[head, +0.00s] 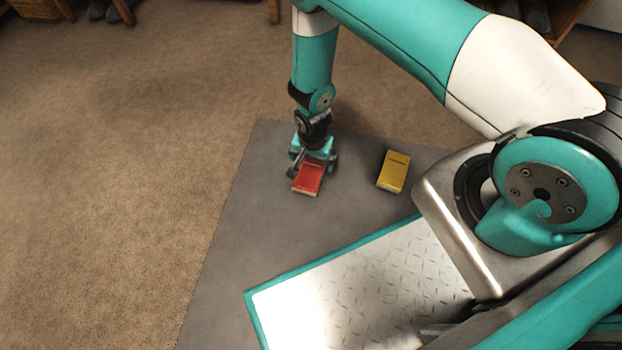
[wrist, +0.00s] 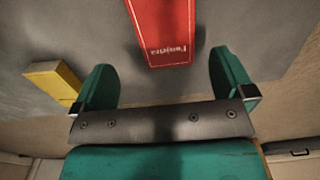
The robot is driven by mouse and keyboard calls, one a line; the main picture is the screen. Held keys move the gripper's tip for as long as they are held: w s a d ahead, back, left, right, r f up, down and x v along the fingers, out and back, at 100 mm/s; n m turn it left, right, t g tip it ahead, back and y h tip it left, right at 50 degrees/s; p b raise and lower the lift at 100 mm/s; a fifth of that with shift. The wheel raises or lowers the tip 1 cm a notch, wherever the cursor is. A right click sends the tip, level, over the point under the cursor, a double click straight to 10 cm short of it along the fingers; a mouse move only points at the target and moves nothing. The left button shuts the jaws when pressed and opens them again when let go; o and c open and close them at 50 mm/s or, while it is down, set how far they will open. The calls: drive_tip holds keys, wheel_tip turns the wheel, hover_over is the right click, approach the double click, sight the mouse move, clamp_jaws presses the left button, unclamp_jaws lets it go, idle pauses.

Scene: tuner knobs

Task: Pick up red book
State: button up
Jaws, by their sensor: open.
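The red book (head: 308,180) lies on a grey mat (head: 240,230), seen in the head view below my gripper (head: 313,165). In the wrist view the red book (wrist: 165,30) is at the top centre, with pale lettering near its end. My gripper (wrist: 165,80) shows there with its two teal fingers wide apart and nothing between them. The book's near end lies just ahead of and between the fingertips, apart from both in the picture. Its far end is cut off by the wrist view's top edge. The exact height of the gripper above the book cannot be told.
A yellow book (head: 394,171) lies on the mat to the right of the red one; it also shows at the left in the wrist view (wrist: 55,80). Carpet (head: 110,180) surrounds the mat. Furniture legs (head: 273,10) stand at the back. The mat's left part is clear.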

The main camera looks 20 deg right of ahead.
sight(310, 173)
drive_tip(key=f+b, duration=0.3)
drive_tip(key=f, duration=0.2)
drive_tip(key=f+b, duration=0.2)
drive_tip(key=f, duration=0.1)
drive_tip(key=shift+w+a+f+b, duration=0.1)
drive_tip(key=shift+a+b, duration=0.2)
drive_tip(key=shift+b, duration=0.05)
drive_tip(key=shift+c, duration=0.2)
drive_tip(key=c, duration=0.9)
drive_tip(key=shift+r, duration=0.25)
